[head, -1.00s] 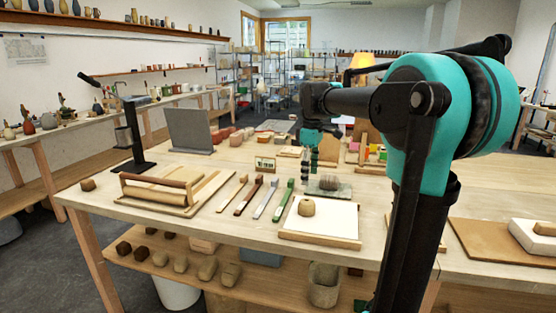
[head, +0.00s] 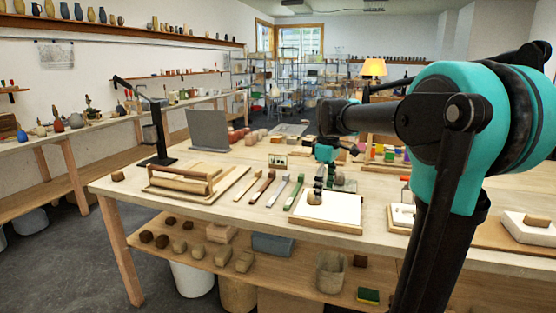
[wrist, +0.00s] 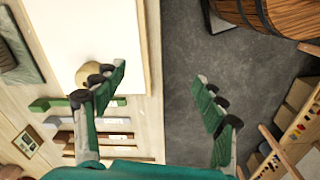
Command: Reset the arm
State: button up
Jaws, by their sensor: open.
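My gripper (head: 322,188) hangs pointing down from my teal and black arm, over the worktable near a white board (head: 340,211). In the wrist view my gripper (wrist: 158,77) has its two green fingers wide apart with nothing between them. A round tan clay lump (head: 314,198) sits on the white board. It also shows in the wrist view (wrist: 86,72), just beside the left finger, which partly overlaps it in the picture. I cannot tell the exact height of the fingertips above the table.
Several long tools lie left of the board, including a green-handled one (head: 296,193). A slab roller (head: 180,184) and a black stand (head: 160,130) are further left. A lower shelf (head: 200,238) holds clay lumps. A wooden barrel (wrist: 275,15) stands over the floor (wrist: 182,60).

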jog(key=s+d+f+m+t, duration=0.1)
jog(key=s+f+m, duration=0.4)
jog(key=s+f, duration=0.5)
jog(key=s+d+f+m+t, duration=0.2)
jog(key=s+f+m, duration=0.4)
jog(key=s+f, duration=0.4)
notch_tip(320, 180, down, 3)
jog(key=shift+d+r+t, duration=0.2)
jog(key=shift+d+t, duration=0.1)
jog(key=shift+d, duration=0.25)
